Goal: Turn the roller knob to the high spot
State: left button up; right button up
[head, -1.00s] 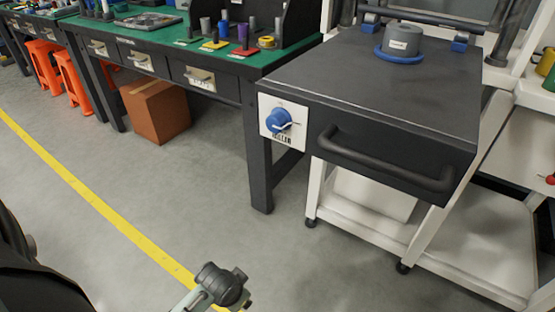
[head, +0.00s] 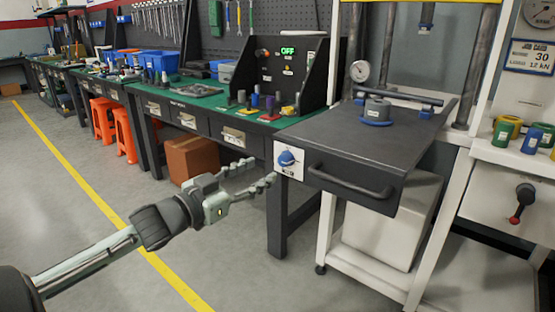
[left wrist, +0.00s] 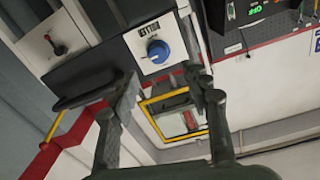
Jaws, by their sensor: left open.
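The roller knob (head: 287,159) is blue and sits on a white plate (head: 289,174) at the front left of the dark press bed. It also shows in the left wrist view (left wrist: 158,51), upside down, with its label above it. The marks around it are too small to read, and I cannot tell which spot it points at. My left gripper (head: 259,174) is open and empty, its fingers reaching toward the plate from the left. In the left wrist view my left gripper (left wrist: 163,84) has its fingers apart, with the knob beyond them, apart from both. My right gripper is out of view.
A dark drawer handle (head: 350,182) is just right of the knob. The green-topped bench (head: 200,99) runs left, with a cardboard box (head: 192,158) under it. A grey cylinder on a blue ring (head: 376,112) stands on the press bed. The floor in front is clear.

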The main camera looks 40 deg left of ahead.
aim_at(281, 161)
pick_arm(q)
jog(key=shift+w+d+f, duration=0.1)
jog(key=shift+w+d, duration=0.05)
jog(key=shift+w, duration=1.05)
jog(key=shift+w+d, duration=0.2)
jog(key=shift+w, duration=1)
jog(key=shift+w+d+f, duration=0.1)
jog(key=shift+w+d, duration=0.05)
jog(key=shift+w, duration=1.05)
jog(key=shift+c, duration=0.4)
grip_shut()
